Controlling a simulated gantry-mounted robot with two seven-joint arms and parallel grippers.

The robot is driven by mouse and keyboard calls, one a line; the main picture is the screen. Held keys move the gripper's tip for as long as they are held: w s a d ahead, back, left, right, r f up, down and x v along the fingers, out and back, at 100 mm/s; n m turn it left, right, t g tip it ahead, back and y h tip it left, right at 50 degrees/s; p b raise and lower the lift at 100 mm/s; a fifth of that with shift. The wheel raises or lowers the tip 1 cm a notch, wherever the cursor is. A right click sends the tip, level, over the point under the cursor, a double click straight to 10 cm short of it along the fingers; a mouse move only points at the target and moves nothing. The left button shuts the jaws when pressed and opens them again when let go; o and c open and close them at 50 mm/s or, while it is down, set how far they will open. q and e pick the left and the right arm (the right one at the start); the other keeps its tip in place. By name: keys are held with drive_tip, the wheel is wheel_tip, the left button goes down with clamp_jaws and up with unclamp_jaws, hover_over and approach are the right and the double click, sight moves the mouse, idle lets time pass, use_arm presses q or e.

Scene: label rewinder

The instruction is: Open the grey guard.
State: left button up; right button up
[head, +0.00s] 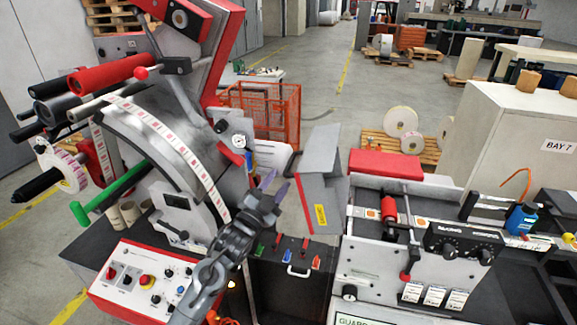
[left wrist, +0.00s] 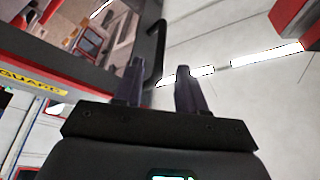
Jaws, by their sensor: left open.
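The grey guard (head: 325,165) is a grey, angled panel with a yellow label (head: 320,214), standing between the left machine and the right machine in the head view. My left gripper (head: 275,186) is open and empty, just left of the guard. In the left wrist view, its two dark fingers (left wrist: 157,82) point toward a black bar handle (left wrist: 156,50), which lies beyond and between the fingertips. Contact with the handle cannot be told. A yellow label reading "GUARD" (left wrist: 30,82) shows at the left of that view. My right gripper is not in view.
A left machine with a label web (head: 170,142) and a control panel (head: 150,284) flanks my left arm. A dark case with a handle (head: 297,272) stands below the guard. A right machine with knobs (head: 460,242) is close by.

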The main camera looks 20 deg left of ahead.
sight(288, 165)
use_arm(q)
drive_tip(key=p+x, duration=0.1)
drive_tip(key=x, duration=0.5)
drive_tip(key=shift+w+r, duration=0.1)
drive_tip(key=shift+w, duration=0.1)
clamp_jaws()
